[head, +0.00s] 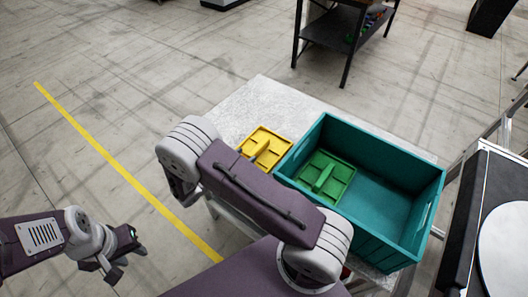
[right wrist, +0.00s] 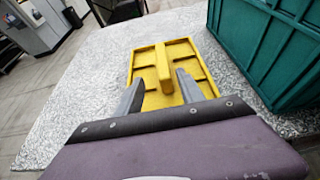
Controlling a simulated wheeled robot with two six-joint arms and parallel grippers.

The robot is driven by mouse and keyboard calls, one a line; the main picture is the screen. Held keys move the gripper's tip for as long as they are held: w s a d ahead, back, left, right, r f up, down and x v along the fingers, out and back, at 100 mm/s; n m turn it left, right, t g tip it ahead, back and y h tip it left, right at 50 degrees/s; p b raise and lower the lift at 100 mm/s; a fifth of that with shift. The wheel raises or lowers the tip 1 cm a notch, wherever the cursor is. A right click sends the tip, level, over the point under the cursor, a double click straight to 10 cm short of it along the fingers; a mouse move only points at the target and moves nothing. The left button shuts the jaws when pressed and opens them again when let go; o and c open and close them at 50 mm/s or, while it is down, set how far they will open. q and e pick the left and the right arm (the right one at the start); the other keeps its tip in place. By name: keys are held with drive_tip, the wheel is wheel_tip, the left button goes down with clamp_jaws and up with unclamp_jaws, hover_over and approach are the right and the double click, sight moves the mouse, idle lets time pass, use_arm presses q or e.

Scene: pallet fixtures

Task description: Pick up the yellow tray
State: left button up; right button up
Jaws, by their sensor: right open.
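The yellow tray (head: 264,147) lies flat on a speckled grey-white tabletop, left of the teal crate. It has a raised rim and a raised bar across its middle. In the right wrist view the yellow tray (right wrist: 185,52) is straight ahead. My right gripper (right wrist: 158,92) is open, its two fingers apart on either side of the tray's bar, with nothing held. Whether they touch the tray I cannot tell. In the head view my right arm hides part of the tray's near side. My left gripper (head: 122,258) hangs over the floor at lower left, away from the tray.
The teal crate (head: 400,240) stands close right of the yellow tray and holds a green tray (head: 325,178). Its wall (right wrist: 270,45) rises beside the tray in the wrist view. The tabletop (head: 262,95) is clear behind the tray. A dark shelf table (head: 335,30) stands farther back.

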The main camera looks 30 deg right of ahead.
sight(250, 153)
drive_tip(key=shift+x, duration=1.8)
drive_tip(key=x, duration=0.1)
drive_tip(key=p+x, duration=0.1)
drive_tip(key=x, duration=0.2)
drive_tip(key=shift+s+d+r, duration=0.2)
drive_tip(key=shift+s+d, duration=0.05)
drive_tip(key=shift+d, duration=0.2)
drive_tip(key=shift+w+d+f, duration=0.15)
clamp_jaws()
